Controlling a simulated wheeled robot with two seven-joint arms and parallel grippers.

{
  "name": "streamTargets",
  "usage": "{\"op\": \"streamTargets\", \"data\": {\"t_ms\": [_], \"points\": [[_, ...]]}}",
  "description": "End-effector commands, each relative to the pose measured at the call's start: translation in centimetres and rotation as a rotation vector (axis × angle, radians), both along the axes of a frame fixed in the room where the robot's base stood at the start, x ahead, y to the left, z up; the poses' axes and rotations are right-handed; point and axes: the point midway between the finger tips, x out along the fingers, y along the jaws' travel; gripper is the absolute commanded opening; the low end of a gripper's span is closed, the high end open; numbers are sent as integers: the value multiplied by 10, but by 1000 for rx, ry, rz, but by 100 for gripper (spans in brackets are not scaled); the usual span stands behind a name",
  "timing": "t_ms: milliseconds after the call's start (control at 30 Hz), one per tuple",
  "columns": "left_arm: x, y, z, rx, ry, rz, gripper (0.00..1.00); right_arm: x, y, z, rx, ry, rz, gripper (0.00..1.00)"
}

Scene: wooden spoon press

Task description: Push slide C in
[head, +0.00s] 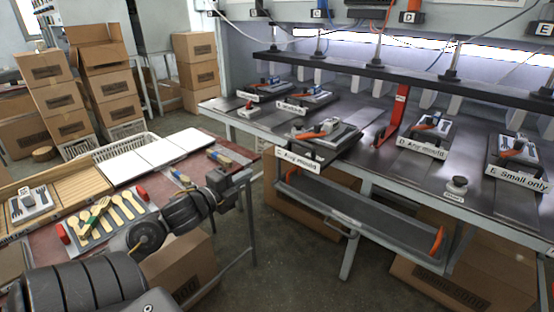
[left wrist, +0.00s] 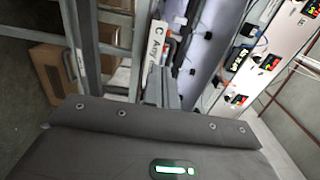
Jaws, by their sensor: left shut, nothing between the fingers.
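Slide C (head: 330,138) is a dark plate with a grey mould and an orange-handled clamp on it. It stands out past the front edge of the press bench, farther forward than the neighbouring slides. Its white label (head: 300,152) reads "C: Any mould" and also shows, turned sideways, in the left wrist view (left wrist: 153,48). My left gripper (head: 248,174) is shut and empty, left of slide C and in front of the bench, apart from it in the head view. In the left wrist view the shut fingers (left wrist: 161,88) point towards the label. My right gripper is not in view.
Slide D (head: 425,140) and slide E (head: 515,165) sit to the right, with a red post (head: 396,112) between C and D. A grey tray (head: 350,210) hangs below the bench front. The red-topped table (head: 205,150) with wooden spoons (head: 122,208) is at left.

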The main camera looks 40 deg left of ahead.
Motion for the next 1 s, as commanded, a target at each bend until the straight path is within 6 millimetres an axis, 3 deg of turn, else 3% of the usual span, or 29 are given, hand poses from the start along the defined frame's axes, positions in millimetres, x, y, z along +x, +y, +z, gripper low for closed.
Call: {"op": "streamTargets", "data": {"t_ms": [167, 700, 1000], "points": [[17, 1, 1, -2, -3, 0, 0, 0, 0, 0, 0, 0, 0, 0], [113, 3, 1, -5, -2, 2, 0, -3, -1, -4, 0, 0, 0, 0], [137, 3, 0, -4, 0, 1, 0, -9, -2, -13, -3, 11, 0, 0]]}}
